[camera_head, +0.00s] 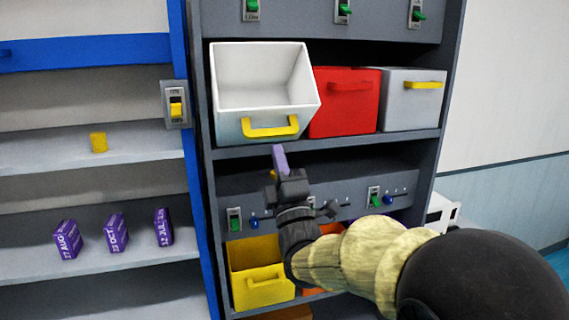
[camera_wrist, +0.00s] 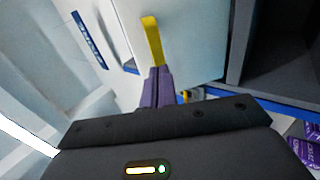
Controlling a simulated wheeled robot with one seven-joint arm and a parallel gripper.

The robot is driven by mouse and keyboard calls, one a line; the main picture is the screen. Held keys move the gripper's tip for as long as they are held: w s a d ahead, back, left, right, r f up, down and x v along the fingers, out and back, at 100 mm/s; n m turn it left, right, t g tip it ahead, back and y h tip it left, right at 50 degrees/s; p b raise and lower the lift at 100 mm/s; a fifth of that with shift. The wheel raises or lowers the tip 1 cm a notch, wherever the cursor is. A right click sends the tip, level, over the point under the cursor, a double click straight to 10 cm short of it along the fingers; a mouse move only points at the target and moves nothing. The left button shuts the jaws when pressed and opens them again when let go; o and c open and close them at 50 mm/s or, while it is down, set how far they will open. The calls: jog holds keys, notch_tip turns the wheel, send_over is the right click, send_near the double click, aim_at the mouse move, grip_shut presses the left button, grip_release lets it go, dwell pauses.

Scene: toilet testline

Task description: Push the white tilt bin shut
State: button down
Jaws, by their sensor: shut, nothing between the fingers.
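The white tilt bin (camera_head: 262,80) is tipped forward and open at the left of the upper shelf, its empty inside showing. Its yellow handle (camera_head: 270,127) is on the front face. My gripper (camera_head: 279,155) is just below the handle, with its purple fingers shut and empty, pointing up. In the wrist view the fingers (camera_wrist: 157,85) end close to the lower end of the yellow handle (camera_wrist: 152,40), and the bin's pale front (camera_wrist: 190,40) fills the area beside it. I cannot tell whether the fingertips touch the handle.
A red bin (camera_head: 344,103) and a grey bin (camera_head: 411,99) stand to the right on the same shelf. Below, a yellow bin (camera_head: 258,272) is beside my arm. Switches line the panels.

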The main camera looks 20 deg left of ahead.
jog(key=shift+p+x, duration=0.55)
jog(key=shift+x, duration=0.6)
jog(key=shift+a+r, duration=0.1)
jog(key=shift+r, duration=0.15)
